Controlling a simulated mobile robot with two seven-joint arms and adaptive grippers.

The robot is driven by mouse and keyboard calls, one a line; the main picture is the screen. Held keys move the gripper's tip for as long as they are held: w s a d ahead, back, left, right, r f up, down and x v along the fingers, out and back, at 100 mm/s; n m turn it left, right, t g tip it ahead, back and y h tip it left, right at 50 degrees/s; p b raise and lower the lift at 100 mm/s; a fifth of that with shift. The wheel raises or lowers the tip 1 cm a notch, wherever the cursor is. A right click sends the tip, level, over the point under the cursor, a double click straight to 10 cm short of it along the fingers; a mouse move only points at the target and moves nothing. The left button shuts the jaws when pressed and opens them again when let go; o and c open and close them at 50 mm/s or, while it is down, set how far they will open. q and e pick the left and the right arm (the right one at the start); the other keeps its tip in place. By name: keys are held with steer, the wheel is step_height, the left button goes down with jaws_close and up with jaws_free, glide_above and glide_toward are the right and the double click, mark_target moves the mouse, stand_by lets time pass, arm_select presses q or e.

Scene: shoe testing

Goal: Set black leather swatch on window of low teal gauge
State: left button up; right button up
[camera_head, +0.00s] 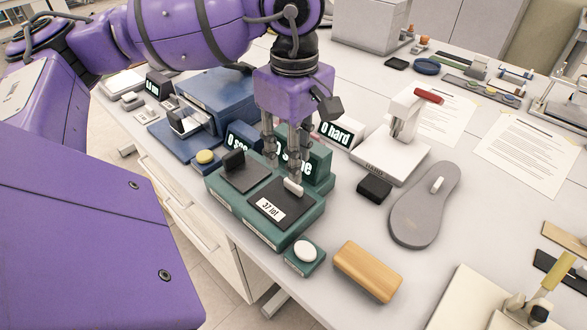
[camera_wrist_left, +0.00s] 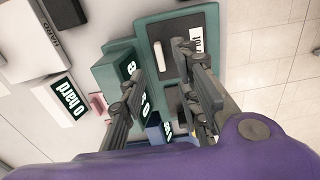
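The low teal gauge (camera_head: 262,232) stands at the table's front edge, with dark panels on top. A flat black swatch (camera_head: 266,199) with a white "37 lot" label and a white tab (camera_head: 293,187) lies on its right part. The tab also shows in the wrist view (camera_wrist_left: 158,56). My left gripper (camera_head: 287,163) points down just above the swatch. My right gripper is not in view.
A small teal box with a white button (camera_head: 305,252), a wooden block (camera_head: 367,271), a black block (camera_head: 374,189) and a grey sole (camera_head: 424,207) lie nearby. A white tester (camera_head: 391,152) stands behind.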

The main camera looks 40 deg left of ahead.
mark_target(294, 184)
arm_select(q)
step_height(294, 184, up, 6)
steer(key=shift+f, duration=0.15)
stand_by(0.6)
